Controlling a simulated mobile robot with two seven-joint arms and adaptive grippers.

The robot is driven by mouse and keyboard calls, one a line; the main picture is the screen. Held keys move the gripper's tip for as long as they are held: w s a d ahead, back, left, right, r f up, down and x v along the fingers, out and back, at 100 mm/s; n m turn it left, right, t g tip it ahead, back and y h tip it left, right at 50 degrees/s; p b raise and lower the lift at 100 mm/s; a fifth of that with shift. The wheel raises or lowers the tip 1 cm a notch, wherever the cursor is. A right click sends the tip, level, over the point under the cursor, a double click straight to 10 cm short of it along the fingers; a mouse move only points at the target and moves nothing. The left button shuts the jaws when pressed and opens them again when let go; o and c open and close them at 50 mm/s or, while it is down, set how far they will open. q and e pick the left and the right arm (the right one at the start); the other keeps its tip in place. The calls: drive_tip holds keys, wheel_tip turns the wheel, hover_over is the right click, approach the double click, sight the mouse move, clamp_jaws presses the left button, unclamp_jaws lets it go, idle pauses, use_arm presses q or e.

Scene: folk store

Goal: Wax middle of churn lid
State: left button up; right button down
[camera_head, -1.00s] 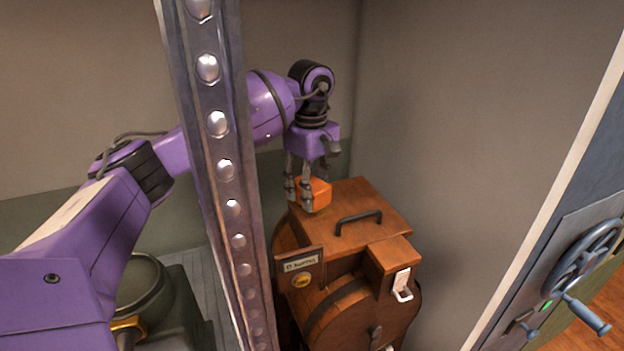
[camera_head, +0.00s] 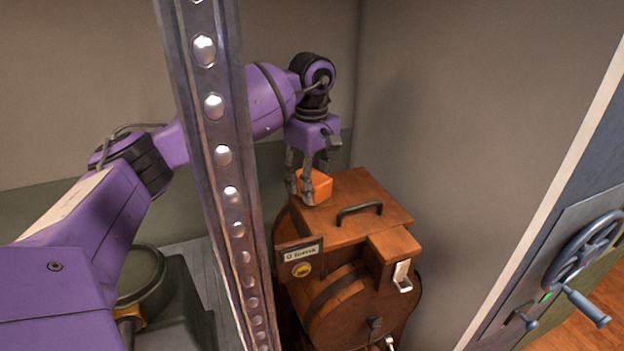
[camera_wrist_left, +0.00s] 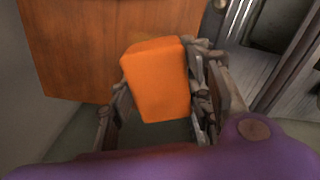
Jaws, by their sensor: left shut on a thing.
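The wooden churn (camera_head: 345,310) stands in the corner. Its flat brown lid (camera_head: 375,190) carries a black handle (camera_head: 359,210). My left gripper (camera_head: 308,188) is shut on an orange wax block (camera_head: 318,183) at the lid's back left edge. In the left wrist view the orange block (camera_wrist_left: 157,80) sits between the fingers, with the wooden lid (camera_wrist_left: 80,45) beyond it. I cannot tell whether the block touches the lid. My right gripper is out of view.
A sign plate (camera_head: 299,257) and a white latch (camera_head: 402,276) are on the churn's front. Walls close in behind and to the right. A blue-grey handwheel (camera_head: 585,248) is at the far right. A perforated metal post (camera_head: 222,155) crosses in front of my left arm.

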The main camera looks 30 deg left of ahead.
use_arm(q)
drive_tip(key=shift+f, duration=0.75)
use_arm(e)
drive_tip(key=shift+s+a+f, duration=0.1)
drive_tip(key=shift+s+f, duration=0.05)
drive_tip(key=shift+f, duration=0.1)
use_arm(q)
drive_tip(key=shift+w+d, duration=0.1)
